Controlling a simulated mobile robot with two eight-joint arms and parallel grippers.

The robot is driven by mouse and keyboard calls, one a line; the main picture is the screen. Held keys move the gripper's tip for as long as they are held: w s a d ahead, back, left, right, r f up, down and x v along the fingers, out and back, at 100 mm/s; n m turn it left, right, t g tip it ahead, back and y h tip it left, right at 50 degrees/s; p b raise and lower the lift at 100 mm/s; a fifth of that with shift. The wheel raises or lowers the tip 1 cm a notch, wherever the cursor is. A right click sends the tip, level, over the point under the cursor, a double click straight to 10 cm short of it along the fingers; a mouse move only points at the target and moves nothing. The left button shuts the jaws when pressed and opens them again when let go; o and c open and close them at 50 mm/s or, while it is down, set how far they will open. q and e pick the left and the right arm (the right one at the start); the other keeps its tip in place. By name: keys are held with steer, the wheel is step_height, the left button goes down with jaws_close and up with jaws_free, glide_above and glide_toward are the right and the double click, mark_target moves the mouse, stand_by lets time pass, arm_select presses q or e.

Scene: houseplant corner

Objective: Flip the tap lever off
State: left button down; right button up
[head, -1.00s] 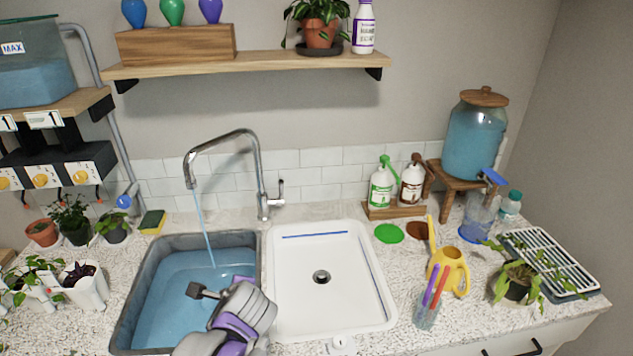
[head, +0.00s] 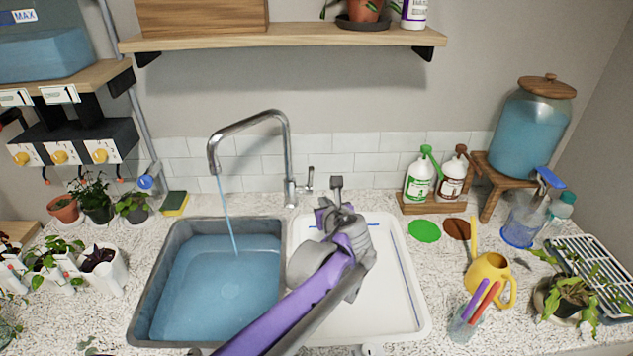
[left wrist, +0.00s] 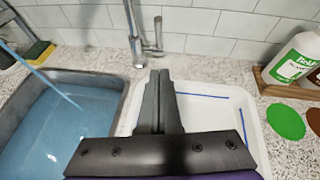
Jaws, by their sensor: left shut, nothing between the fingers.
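The chrome tap (head: 288,150) stands behind the sinks, and water runs from its spout into the left basin. Its small lever (head: 309,180) is on the right side of the tap body and points up. In the left wrist view the lever (left wrist: 157,35) shows just beyond the fingertips. My left gripper (head: 336,182) is shut and empty, reaching over the white right basin close to the lever's right. In the left wrist view its shut fingers (left wrist: 159,75) point toward the tap base; I see no clear contact. My right gripper is not in view.
The left basin (head: 160,270) holds blue water; the white basin (head: 400,290) lies under my arm. Soap bottles (head: 419,178) stand on a wooden tray at the right. A yellow watering can (head: 488,280) is at front right. A sponge (head: 174,203) lies left of the tap.

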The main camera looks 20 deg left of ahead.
arm_select(q)
glide_toward(312, 177)
step_height(312, 177, down, 4)
steer(key=w, duration=0.1)
steer(key=shift+w+a+r+p, duration=0.3)
steer(key=shift+w+a, duration=0.25)
steer(key=shift+a, duration=0.05)
steer(key=shift+w+a+r+p, duration=0.3)
steer(key=shift+w+a, duration=0.2)
steer(key=shift+a, duration=0.1)
steer(key=shift+w+a+r, duration=0.15)
steer(key=shift+w+a, duration=0.2)
steer(key=shift+w, duration=0.15)
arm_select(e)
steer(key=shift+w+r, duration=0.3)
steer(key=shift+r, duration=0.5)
